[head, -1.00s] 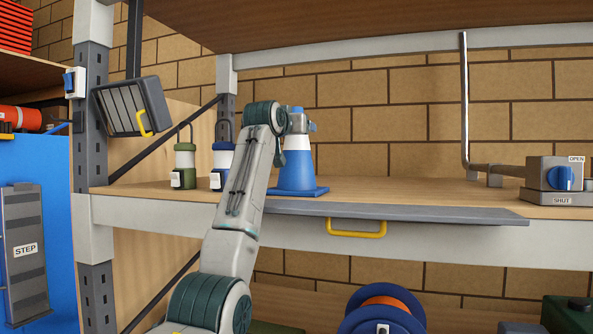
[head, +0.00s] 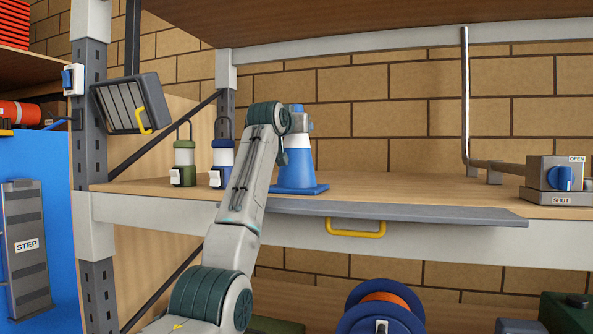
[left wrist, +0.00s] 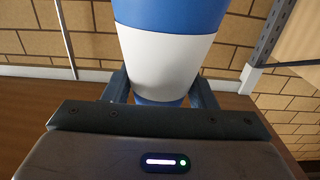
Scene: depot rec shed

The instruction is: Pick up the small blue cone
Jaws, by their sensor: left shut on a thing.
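The small blue cone (head: 297,177) with a white band stands upright on the shelf (head: 400,190), its square base appearing to rest on the wood. My left gripper (head: 299,124) is at the upper part of the cone, mostly hidden behind my arm's wrist. In the left wrist view the cone (left wrist: 168,55) fills the space between the two fingers of the left gripper (left wrist: 160,90), which is shut on it. My right gripper is not in view.
A green lantern (head: 184,155) and a blue lantern (head: 222,157) stand left of the cone. A grey flap with a yellow handle (head: 356,229) is at the shelf front. A bent metal pipe (head: 465,110) and a valve box (head: 560,175) are at right. Shelf between is clear.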

